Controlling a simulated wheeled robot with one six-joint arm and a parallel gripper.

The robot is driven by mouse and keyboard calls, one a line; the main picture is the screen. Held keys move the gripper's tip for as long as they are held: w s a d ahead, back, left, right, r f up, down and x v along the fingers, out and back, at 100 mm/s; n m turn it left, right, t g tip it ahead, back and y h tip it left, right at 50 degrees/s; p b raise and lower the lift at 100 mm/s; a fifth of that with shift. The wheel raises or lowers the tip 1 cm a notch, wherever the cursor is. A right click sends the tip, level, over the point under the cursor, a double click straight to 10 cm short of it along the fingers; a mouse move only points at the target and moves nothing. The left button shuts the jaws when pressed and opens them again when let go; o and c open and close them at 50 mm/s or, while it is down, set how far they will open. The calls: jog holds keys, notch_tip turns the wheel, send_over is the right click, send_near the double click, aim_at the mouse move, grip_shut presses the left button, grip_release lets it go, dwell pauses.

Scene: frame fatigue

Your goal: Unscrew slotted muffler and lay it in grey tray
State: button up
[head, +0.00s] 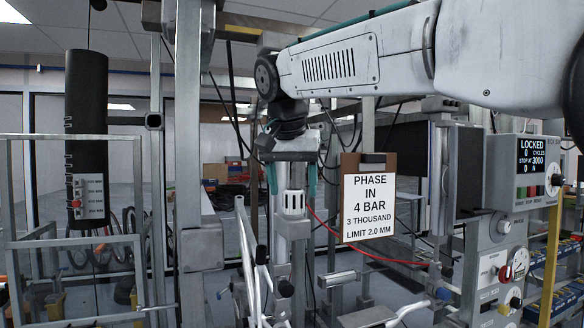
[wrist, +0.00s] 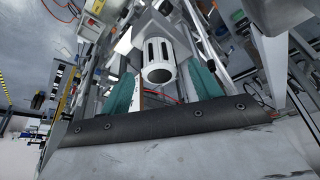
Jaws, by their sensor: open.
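The slotted muffler (head: 293,203) is a white cylinder with dark slots, upright on top of a grey block (head: 293,228) in the middle of the head view. My gripper (head: 292,186) hangs above it, its teal fingers open to either side of the muffler's upper end. In the wrist view the muffler (wrist: 158,62) shows between the two teal fingers of my gripper (wrist: 160,88), with gaps visible on both sides. I cannot make out a grey tray for certain in either view.
A clipboard sign (head: 369,207) hangs right of the muffler. A control panel (head: 527,172) stands farther right. A metal upright (head: 190,130) and a black cylinder (head: 86,130) are at left. A bicycle frame (head: 250,265) and a thin red hose (head: 365,252) are close by.

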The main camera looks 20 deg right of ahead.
jog(key=shift+x, duration=1.45)
